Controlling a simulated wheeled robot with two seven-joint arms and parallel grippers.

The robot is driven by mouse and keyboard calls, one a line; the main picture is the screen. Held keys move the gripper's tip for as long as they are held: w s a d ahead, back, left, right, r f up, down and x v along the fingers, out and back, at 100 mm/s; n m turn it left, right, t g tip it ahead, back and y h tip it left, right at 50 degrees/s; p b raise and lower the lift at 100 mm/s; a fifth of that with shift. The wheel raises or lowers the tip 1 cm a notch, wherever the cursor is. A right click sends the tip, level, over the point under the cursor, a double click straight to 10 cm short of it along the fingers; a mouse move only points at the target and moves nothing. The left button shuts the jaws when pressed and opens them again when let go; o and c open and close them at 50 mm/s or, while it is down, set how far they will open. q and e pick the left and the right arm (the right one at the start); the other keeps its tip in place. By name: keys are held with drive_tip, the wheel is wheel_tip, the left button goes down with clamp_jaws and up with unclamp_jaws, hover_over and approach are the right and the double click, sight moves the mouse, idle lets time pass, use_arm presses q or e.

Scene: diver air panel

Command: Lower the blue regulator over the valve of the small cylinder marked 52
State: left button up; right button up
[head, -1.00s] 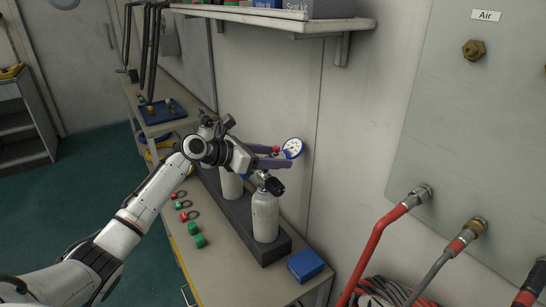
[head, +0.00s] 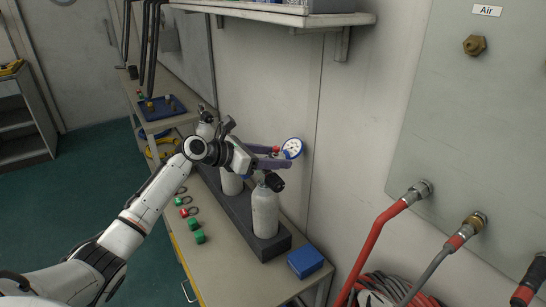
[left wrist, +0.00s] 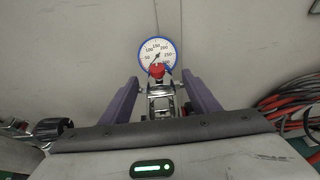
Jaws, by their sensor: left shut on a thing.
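The blue regulator shows as a blue-rimmed white gauge (head: 292,148) beyond my left gripper (head: 275,157). In the left wrist view, the gauge (left wrist: 158,54), a red knob and a metal body sit between the purple fingers (left wrist: 162,100), which are shut on the regulator. A small grey-white cylinder (head: 265,212) with a black valve knob (head: 274,182) stands upright in the dark rack, just below and in front of the gripper. A second cylinder (head: 231,183) stands behind it, partly hidden by the gripper. I cannot read the 52 marking on either. The regulator's lower end is hidden.
The dark rack (head: 278,246) stands along the bench (head: 225,262) by the wall. A blue box (head: 305,262) lies at its near end. Green and red caps lie to the left. A shelf (head: 290,20) overhangs the back. Red hoses (head: 372,245) hang at right.

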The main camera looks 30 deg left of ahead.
use_arm(q)
drive_tip(key=shift+f, duration=0.25)
idle(0.7)
drive_tip(key=o, duration=1.8)
drive_tip(key=shift+f, duration=0.3)
drive_tip(key=v, duration=1)
drive_tip(key=shift+s+r, duration=0.15)
drive_tip(key=shift+r, duration=0.15)
